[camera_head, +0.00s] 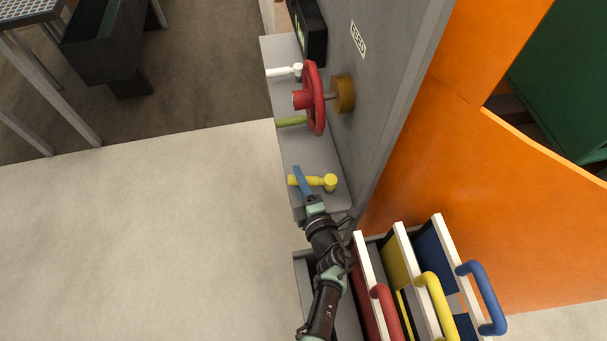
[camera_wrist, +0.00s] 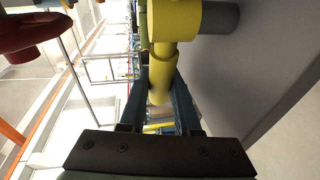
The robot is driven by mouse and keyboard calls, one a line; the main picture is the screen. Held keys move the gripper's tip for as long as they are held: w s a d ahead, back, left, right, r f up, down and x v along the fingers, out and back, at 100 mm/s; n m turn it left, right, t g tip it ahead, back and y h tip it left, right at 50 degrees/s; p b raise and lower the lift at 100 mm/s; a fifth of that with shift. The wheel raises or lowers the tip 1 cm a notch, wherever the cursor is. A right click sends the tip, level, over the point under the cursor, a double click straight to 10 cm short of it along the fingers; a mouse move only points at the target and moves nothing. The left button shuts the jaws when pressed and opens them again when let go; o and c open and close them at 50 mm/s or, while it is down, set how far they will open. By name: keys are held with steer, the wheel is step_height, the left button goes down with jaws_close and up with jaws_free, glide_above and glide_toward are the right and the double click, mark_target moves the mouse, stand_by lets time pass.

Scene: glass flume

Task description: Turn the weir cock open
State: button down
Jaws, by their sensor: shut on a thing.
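A yellow cock (camera_head: 329,182) is mounted on the grey panel at the lower end of a row of controls. Its yellow lever (camera_head: 311,180) points left, out from the panel, in the head view. My gripper (camera_head: 302,182) is shut on this lever, with its blue fingers across it. In the wrist view the yellow cock (camera_wrist: 175,22) is at the top, and its lever (camera_wrist: 160,82) runs down between the two dark fingers. No label naming the weir cock is readable.
Above it on the panel are a green lever (camera_head: 291,122), a red handwheel (camera_head: 314,98) and a white lever (camera_head: 284,71). Red, yellow and blue handled drawers (camera_head: 425,285) stand close at the lower right. Open floor (camera_head: 140,230) lies to the left.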

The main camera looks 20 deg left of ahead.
steer(key=shift+s+d+n+g+y, duration=0.1)
steer(key=shift+s+n+g+y, duration=0.05)
steer(key=shift+n+g+y, duration=0.3)
steer(key=c, duration=0.6)
jaws_free()
